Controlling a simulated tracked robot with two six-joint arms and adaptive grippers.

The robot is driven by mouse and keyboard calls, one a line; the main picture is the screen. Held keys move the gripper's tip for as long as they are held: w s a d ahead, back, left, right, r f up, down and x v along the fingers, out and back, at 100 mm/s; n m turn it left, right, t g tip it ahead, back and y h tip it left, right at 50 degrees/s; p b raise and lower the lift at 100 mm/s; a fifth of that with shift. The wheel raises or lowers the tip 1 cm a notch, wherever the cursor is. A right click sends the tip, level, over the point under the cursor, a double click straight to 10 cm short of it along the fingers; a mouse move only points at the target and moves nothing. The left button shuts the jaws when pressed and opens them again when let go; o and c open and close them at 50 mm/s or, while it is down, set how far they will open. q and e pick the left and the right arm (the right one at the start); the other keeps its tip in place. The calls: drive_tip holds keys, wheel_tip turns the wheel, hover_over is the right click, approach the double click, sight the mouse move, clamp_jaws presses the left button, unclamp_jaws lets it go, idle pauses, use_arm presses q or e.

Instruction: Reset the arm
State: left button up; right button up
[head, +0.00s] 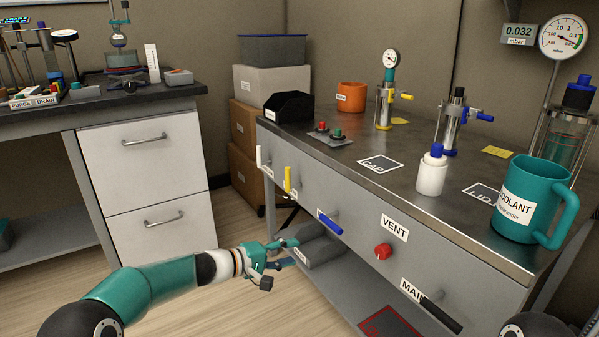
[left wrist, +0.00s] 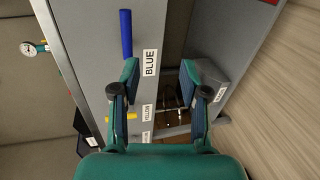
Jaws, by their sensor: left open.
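My left gripper (head: 286,253) is open and empty in front of the steel bench, low before its front panel. In the left wrist view its two fingers (left wrist: 161,95) stand apart with nothing between them. Beyond them are the grey front panel (left wrist: 92,60) and a blue handle (left wrist: 126,33) beside a BLUE label (left wrist: 149,63). In the head view the blue handle (head: 329,223) is right of and above the gripper. My left arm (head: 150,288) reaches in from the lower left. My right gripper is not in view.
The front panel also bears a yellow handle (head: 287,180), a red VENT knob (head: 383,251) and a black handle (head: 441,316). A grey box (head: 322,249) sits under the bench near the gripper. On top stand a teal coolant mug (head: 525,200) and white bottle (head: 431,173). Floor at left is clear.

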use_arm(q)
drive_tip(key=s+a+f+m+g+y+p, duration=0.1)
drive_tip(key=s+a+f+g+y, duration=0.15)
drive_tip(key=s+f, duration=0.85)
drive_tip(key=s+a+f+g+y, duration=0.2)
drive_tip(key=s+f+g, duration=0.2)
drive_tip(key=s+f, duration=0.65)
drive_tip(key=s+a+f+m+g+y, duration=0.15)
drive_tip(key=s+f, duration=0.25)
drive_tip(key=s, duration=0.7)
drive_tip(key=s+a+f+m+g+y, duration=0.1)
drive_tip(key=s+a+f+m+y, duration=0.3)
drive_tip(key=s, duration=0.6)
wheel_tip(320, 180, up, 38)
drive_tip(key=w+n+t+h+p, duration=0.1)
drive_tip(key=w+p, duration=0.1)
drive_tip(key=p, duration=3.6)
drive_tip(key=shift+d+f+p, duration=0.2)
drive_tip(key=shift+d+p, duration=0.1)
drive_tip(key=shift+d, duration=0.1)
drive_tip(key=shift+f, duration=0.1)
